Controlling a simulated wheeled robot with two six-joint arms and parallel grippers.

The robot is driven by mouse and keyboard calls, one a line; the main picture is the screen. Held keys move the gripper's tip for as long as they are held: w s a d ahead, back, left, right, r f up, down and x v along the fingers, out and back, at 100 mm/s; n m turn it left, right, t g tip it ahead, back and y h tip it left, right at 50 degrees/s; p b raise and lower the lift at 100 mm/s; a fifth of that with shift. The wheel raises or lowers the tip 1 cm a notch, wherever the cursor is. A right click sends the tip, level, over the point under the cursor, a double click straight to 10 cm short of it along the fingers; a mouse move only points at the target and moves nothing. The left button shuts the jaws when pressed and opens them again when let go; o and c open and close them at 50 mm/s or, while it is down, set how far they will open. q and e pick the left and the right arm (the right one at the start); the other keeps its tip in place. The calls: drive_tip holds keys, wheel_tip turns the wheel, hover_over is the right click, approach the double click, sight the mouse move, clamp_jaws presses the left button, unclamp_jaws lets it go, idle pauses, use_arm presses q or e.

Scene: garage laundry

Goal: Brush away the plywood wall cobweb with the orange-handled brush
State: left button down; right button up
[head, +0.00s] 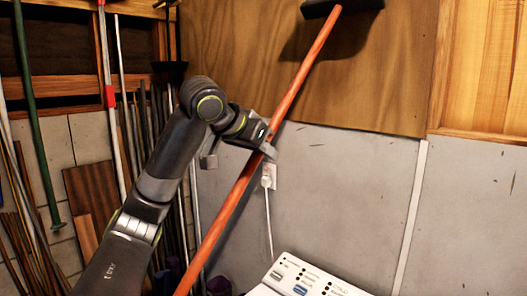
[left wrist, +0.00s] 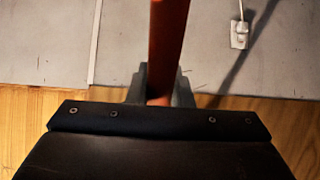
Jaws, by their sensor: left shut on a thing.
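The orange-handled brush (head: 227,209) runs diagonally across the head view, from the bottom centre up to its dark head (head: 343,5) at the top edge. The brush head is partly cut off and lies in front of the plywood wall (head: 390,75). My left gripper (head: 267,143) is shut on the orange handle around its middle. The left wrist view shows the handle (left wrist: 168,45) between the fingers (left wrist: 157,90). I cannot make out a cobweb on the plywood; any there may be hidden or out of view. My right gripper is not in view.
A white appliance panel (head: 310,278) with buttons stands at the bottom right. A plug in a wall socket (head: 269,176) with a hanging cord is behind the handle. Several long poles (head: 107,95) lean at the left. Grey wall (head: 350,190) lies below the plywood.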

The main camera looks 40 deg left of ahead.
use_arm(q)
drive_tip(key=shift+r, duration=0.1)
drive_tip(key=shift+w, duration=0.15)
drive_tip(key=shift+w+d, duration=0.1)
drive_tip(key=shift+w, duration=0.55)
drive_tip(key=shift+a, duration=0.8)
idle(0.5)
drive_tip(key=shift+d, duration=0.1)
